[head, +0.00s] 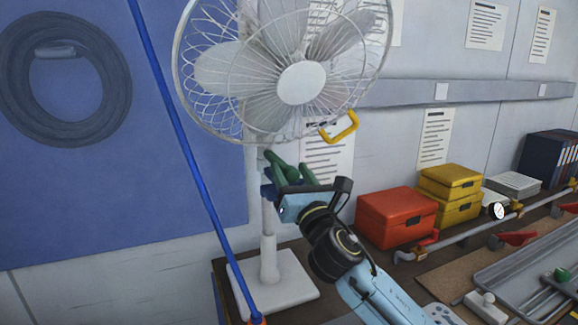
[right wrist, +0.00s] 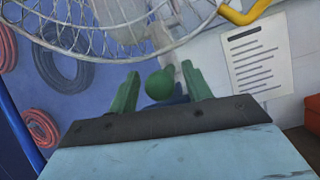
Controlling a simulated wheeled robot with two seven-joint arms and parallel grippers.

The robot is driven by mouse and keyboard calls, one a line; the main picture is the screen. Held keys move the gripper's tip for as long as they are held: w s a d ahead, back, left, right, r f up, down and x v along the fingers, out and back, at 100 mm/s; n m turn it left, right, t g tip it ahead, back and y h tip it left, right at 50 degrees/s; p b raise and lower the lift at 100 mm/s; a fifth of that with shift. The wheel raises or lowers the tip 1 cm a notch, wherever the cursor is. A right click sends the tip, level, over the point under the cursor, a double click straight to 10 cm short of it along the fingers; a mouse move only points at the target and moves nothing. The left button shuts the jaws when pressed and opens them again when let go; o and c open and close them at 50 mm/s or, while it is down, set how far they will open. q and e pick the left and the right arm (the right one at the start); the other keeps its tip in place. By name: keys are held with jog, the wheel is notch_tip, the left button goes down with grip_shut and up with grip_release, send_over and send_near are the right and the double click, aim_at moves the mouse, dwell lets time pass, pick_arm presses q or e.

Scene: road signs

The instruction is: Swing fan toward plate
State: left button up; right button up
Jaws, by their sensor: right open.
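A white fan (head: 300,83) with a round wire guard stands on a square white base (head: 290,285), its face turned toward the camera. A yellow handle (head: 340,126) sits at the guard's lower right; it also shows in the right wrist view (right wrist: 246,8). My right gripper (head: 292,172) is just below the guard, in front of the fan's post, with green fingers apart. In the right wrist view a round green knob (right wrist: 160,84) shows between the fingers (right wrist: 160,90); I cannot tell whether they touch it. No plate is clearly identifiable. My left gripper is out of view.
A red box (head: 395,216) and yellow boxes (head: 450,190) stand right of my arm. A pipe with a gauge (head: 498,211) runs along the bench. A blue pole (head: 185,135) slants down left of the fan. A coiled hose (head: 65,80) hangs on the wall.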

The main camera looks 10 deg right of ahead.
jog(key=shift+x, duration=0.9)
grip_shut()
